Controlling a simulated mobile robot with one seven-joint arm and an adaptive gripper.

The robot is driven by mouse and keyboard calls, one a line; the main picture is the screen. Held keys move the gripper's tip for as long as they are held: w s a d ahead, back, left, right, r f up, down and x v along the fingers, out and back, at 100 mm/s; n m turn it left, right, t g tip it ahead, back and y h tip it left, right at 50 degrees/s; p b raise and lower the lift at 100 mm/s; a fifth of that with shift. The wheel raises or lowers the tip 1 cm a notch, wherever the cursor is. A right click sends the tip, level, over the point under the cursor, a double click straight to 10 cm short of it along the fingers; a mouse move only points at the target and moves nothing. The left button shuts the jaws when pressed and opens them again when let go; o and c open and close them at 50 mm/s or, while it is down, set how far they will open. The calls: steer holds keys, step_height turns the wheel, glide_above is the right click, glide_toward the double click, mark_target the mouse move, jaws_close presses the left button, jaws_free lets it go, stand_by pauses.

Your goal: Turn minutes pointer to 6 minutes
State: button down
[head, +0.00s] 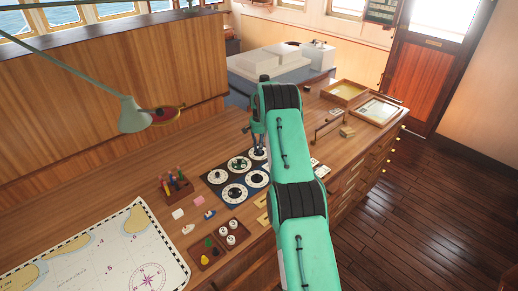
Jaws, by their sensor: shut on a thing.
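Several round white dials (239,164) sit on dark panels on the wooden desk, left of my arm. My gripper (258,150) points down at the far right dial (264,155), partly hidden behind my green arm. It is shut on a small part at that dial's centre, apparently its pointer. The pointer's direction and the dial markings are too small to read. I cannot tell from this view which dial shows minutes.
A chart (100,255) lies at front left. A pen holder (176,186), small coloured blocks and a wooden tray (205,262) stand near the dials. A green lamp (133,114) hangs over the desk's left. Shallow trays (378,110) lie at the far right.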

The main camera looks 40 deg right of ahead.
steer(key=shift+n+b, duration=1)
steer(key=shift+n, duration=2.2)
steer(key=c, duration=1.6)
jaws_free()
steer(key=shift+r, duration=6)
